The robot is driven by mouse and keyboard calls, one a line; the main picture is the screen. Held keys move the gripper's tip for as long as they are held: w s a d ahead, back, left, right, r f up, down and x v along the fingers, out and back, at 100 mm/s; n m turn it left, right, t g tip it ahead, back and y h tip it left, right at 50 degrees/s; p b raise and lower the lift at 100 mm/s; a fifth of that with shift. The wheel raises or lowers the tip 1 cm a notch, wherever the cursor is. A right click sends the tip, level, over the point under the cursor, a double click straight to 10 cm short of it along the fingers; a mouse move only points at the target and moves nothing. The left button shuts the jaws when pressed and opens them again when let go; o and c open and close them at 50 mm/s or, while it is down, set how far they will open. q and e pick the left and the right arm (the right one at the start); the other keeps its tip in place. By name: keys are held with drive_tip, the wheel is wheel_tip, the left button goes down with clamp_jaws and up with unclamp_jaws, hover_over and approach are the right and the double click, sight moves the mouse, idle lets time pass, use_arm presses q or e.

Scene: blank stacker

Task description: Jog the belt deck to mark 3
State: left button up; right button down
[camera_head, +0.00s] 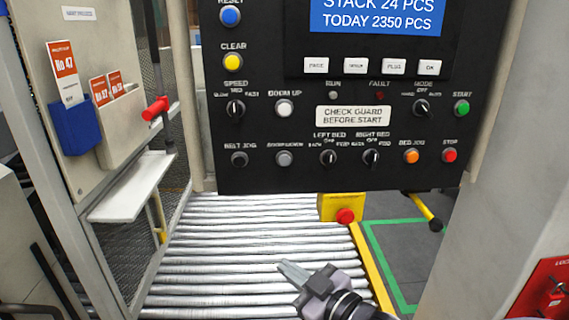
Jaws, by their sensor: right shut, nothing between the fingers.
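The black control panel (300,186) fills the upper middle of the head view. Its BELT JOG button (239,158) is dark and sits at the lower left, below the SPEED knob (235,108). Below the panel lies the belt deck (215,255), a bed of silver rollers. My right gripper (284,267) is low in the view, over the rollers and below the panel, apart from the buttons. Its fingers are shut and empty, pointing up and left. My left gripper is not in view. I see no mark 3 on the deck.
A yellow box with a red button (345,216) stands below the panel. A mesh guard with a red handle (155,108) and a small shelf (131,190) is at left. A grey column (510,190) is at right. Green floor lines (385,262) border the deck's right side.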

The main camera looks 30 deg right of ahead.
sight(284, 160)
wheel_tip(284, 160, up, 16)
drive_tip(key=n+t+y, duration=0.2)
drive_tip(key=n+t, duration=0.1)
drive_tip(key=t, duration=0.1)
drive_tip(key=shift+d+f, duration=0.15)
drive_tip(key=shift+d, duration=0.2)
drive_tip(key=shift+w, duration=0.2)
drive_tip(key=shift+w+d+b, duration=0.1)
drive_tip(key=shift+w+d, duration=0.65)
drive_tip(key=shift+w, duration=0.5)
drive_tip(key=shift+w+d+b, duration=0.15)
drive_tip(key=shift+w+d, duration=0.65)
drive_tip(key=shift+w, duration=0.4)
drive_tip(key=shift+w+d+b, duration=0.1)
drive_tip(key=shift+w+d, duration=0.65)
drive_tip(key=shift+w, duration=0.5)
drive_tip(key=shift+w+d, duration=0.2)
drive_tip(key=shift+w, duration=0.15)
